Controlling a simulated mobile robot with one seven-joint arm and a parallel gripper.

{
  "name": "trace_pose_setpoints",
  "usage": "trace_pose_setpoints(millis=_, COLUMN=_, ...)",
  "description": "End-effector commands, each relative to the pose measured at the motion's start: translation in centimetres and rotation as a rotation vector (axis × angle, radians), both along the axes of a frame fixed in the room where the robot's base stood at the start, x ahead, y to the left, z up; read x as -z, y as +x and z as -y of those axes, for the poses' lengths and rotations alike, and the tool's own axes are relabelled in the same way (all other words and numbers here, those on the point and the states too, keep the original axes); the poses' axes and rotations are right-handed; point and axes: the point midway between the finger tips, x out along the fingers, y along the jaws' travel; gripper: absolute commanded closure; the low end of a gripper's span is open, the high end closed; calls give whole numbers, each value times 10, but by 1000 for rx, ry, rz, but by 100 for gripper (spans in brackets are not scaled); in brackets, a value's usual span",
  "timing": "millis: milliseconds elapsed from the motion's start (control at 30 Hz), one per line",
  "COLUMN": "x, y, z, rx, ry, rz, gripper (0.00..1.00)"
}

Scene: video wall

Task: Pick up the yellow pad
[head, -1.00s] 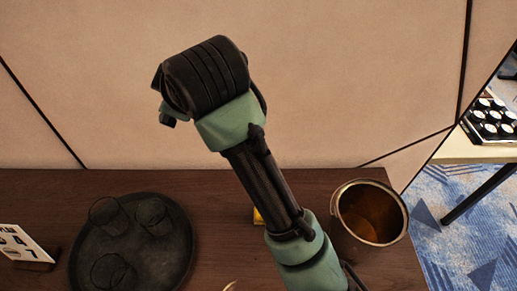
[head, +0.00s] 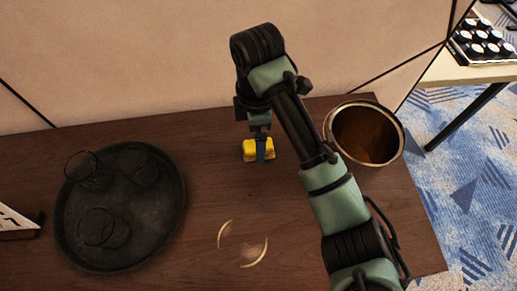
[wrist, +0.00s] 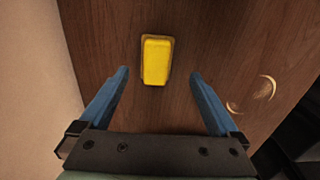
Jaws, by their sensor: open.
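The yellow pad (head: 250,149) lies on the dark wooden table (head: 205,185), partly hidden by my gripper in the head view. In the wrist view the yellow pad (wrist: 156,60) lies flat, a little beyond my fingertips and near the middle between them. My gripper (wrist: 158,73) is open and empty, with its two blue fingers spread wider than the pad. In the head view my gripper (head: 261,150) points down at the pad. Its height above the table is hard to tell.
A dark round tray (head: 165,225) with several clear glasses stands at the left. A metal bucket (head: 398,150) stands to the right of my arm. A clear round glass item (head: 243,243) is at the front. A white sign (head: 14,222) is at the far left. A wall rises behind the table.

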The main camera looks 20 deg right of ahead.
Motion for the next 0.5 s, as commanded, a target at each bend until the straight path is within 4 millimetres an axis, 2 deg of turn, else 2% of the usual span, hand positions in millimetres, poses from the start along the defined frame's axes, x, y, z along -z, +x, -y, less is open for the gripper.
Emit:
trace_pose_setpoints(millis=300, x=43, y=4, z=5, rx=2, ry=0, rz=-3, gripper=3)
trace_pose_setpoints(millis=500, x=50, y=4, z=5, rx=1, ry=0, rz=0, gripper=3)
